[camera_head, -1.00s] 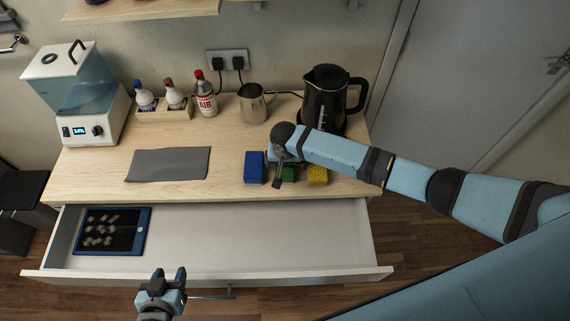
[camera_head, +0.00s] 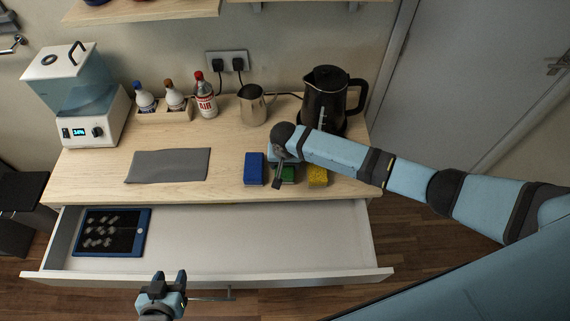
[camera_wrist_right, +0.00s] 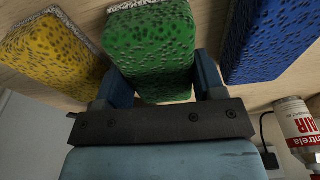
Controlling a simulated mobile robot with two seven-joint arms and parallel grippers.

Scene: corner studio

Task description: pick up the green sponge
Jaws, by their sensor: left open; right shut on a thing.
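The green sponge (camera_head: 289,174) is on the wooden counter near its front edge, partly hidden by my right gripper in the head view. My right gripper (camera_head: 279,176) is shut on it. In the right wrist view the green sponge (camera_wrist_right: 150,48) sits between the two fingers of the right gripper (camera_wrist_right: 152,88). I cannot tell whether it is clear of the counter. My left gripper (camera_head: 164,284) is open and empty, in front of the open drawer.
A blue sponge (camera_head: 254,168) and a yellow sponge (camera_head: 317,176) stand close on either side. A black kettle (camera_head: 325,95) and a metal jug (camera_head: 252,105) are behind. The open drawer (camera_head: 220,240) holds a tablet (camera_head: 111,232). A grey cloth (camera_head: 168,165) lies to the left.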

